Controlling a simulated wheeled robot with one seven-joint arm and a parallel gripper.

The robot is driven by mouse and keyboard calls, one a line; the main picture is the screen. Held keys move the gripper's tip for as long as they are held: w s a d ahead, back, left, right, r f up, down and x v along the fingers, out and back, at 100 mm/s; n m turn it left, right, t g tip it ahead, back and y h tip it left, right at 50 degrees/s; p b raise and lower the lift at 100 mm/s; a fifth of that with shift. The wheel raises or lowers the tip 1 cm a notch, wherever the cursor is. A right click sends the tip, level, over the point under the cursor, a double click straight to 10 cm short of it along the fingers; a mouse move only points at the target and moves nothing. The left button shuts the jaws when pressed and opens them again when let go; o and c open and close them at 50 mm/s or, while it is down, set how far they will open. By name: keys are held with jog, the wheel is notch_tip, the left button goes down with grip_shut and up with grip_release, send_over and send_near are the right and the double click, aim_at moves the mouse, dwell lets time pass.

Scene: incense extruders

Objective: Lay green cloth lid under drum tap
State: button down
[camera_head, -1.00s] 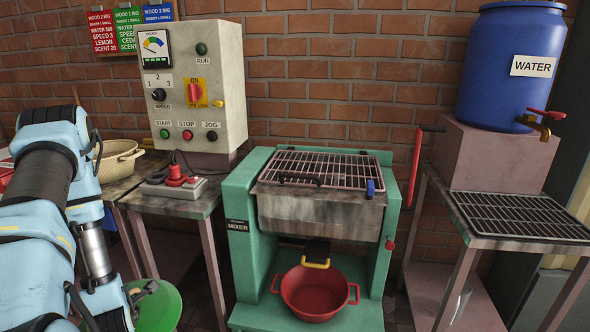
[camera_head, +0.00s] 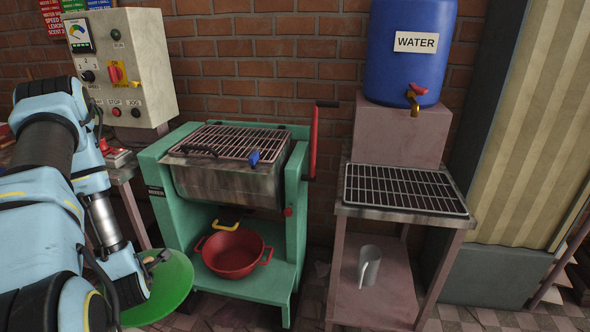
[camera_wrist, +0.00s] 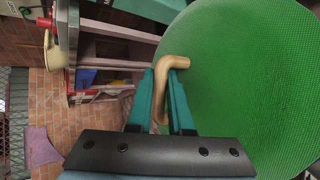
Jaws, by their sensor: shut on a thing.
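The green cloth lid (camera_head: 165,293) is a round green disc at the lower left of the head view, held beside my arm and partly hidden by it. It fills the right side of the wrist view (camera_wrist: 245,80), where its woven surface shows. My gripper (camera_wrist: 170,100) is shut on its tan curved handle (camera_wrist: 174,63). The blue water drum (camera_head: 412,50) stands on a pinkish block at the upper right. Its brass tap (camera_head: 414,104) with a red lever points down above a black grate (camera_head: 404,189) on a stand. The grate is bare.
A green mixer (camera_head: 151,172) with a wire grille on top stands between my arm and the drum stand. A red basin (camera_head: 233,252) sits in its base. A red crank handle (camera_head: 313,140) sticks up at its right. A metal jug (camera_head: 369,265) stands on the stand's lower shelf.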

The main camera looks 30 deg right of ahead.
jog(key=shift+s+d+f, duration=0.15)
jog(key=shift+s+f, duration=0.05)
jog(key=shift+w, duration=0.1)
jog(key=shift+r, duration=0.1)
